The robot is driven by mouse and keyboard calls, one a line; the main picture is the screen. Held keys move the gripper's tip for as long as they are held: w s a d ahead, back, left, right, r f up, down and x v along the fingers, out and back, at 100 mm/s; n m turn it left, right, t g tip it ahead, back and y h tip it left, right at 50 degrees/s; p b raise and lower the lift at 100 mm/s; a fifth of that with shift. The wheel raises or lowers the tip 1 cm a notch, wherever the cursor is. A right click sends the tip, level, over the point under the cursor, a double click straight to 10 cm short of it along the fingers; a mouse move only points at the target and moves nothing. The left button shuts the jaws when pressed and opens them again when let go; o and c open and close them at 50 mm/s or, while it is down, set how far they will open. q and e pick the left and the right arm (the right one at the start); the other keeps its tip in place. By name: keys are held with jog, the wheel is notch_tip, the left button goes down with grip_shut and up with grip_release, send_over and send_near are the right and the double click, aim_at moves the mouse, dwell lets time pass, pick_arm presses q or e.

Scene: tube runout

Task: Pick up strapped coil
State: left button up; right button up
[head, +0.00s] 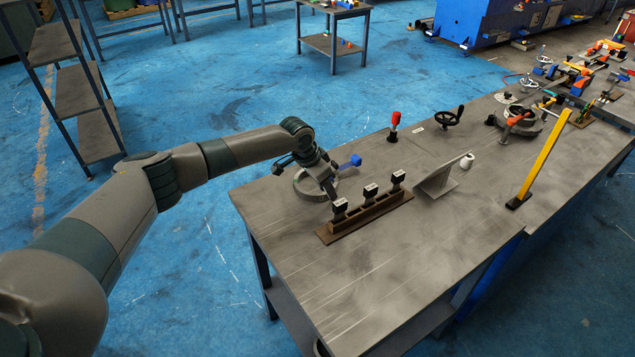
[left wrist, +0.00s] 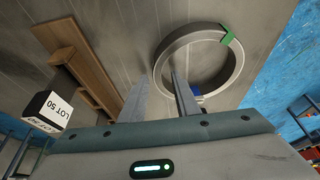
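The strapped coil is a grey ring (head: 303,187) lying flat at the table's far left corner. In the left wrist view the coil (left wrist: 163,62) carries a green strap (left wrist: 227,36); a small blue patch (left wrist: 196,90) shows at its near side, partly hidden by a finger. My left gripper (left wrist: 160,78) is open, fingers apart with nothing seen held. One finger overlaps the coil's near-left part and the other is outside it; contact cannot be told. In the head view my left gripper (head: 331,184) is over the coil, partly covering it. My right gripper is not in view.
A brown rack (head: 350,226) with three labelled blocks stands close by; one block (left wrist: 48,110) reads LOT 50. A blue-headed item (head: 350,162), a red-handled tool (head: 394,125), a handwheel (head: 449,117), a slanted plate (head: 440,178) and a yellow bar (head: 544,155) are further right. The front left tabletop is clear.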

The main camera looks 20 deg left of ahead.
pick_arm(q)
grip_shut()
dwell(1.3)
jog(key=shift+w+r, duration=0.1)
